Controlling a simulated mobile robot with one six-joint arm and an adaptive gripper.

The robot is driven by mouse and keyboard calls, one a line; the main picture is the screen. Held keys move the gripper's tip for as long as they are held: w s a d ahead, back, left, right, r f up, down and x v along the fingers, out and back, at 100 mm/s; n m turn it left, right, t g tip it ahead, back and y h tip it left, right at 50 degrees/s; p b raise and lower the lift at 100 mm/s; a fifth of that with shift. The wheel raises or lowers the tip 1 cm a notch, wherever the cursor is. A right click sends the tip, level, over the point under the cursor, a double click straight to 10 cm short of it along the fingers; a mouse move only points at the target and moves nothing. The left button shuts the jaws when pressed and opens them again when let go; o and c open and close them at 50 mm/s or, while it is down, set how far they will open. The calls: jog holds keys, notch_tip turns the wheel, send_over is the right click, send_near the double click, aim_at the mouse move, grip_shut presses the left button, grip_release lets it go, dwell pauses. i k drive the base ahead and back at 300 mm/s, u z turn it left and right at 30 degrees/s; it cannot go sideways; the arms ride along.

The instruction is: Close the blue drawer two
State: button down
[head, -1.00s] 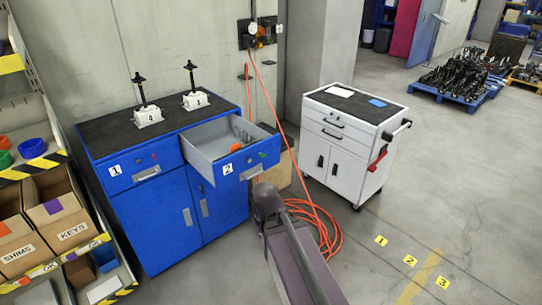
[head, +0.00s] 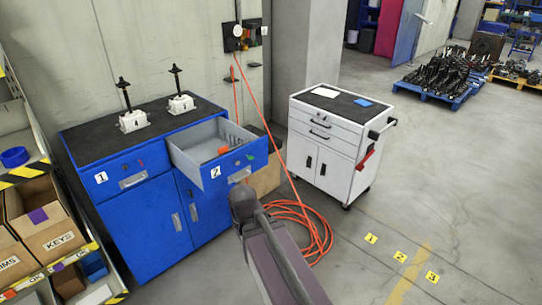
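The blue cabinet (head: 130,222) stands against the wall, with drawer one (head: 127,182) at its left, shut flush. Blue drawer two (head: 233,165), labelled 2, is pulled out of the cabinet's right side. Its grey inside shows an orange item and some grey parts. A metal handle (head: 240,175) is on its front. My arm reaches up from the bottom of the view and ends just below and in front of the drawer front. My gripper is not visible; the arm hides it or it lies out of sight. I cannot tell whether it touches the drawer.
Two white screw jacks (head: 133,120) stand on the cabinet top. A white tool cart (head: 325,155) is to the right. An orange hose (head: 305,222) lies coiled on the floor. A shelf with boxes (head: 45,215) is at left. Open floor lies at right.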

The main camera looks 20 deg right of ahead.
aim_at(187, 148)
jog(key=z, duration=0.05)
jog(key=i, duration=1)
jog(key=u, duration=0.05)
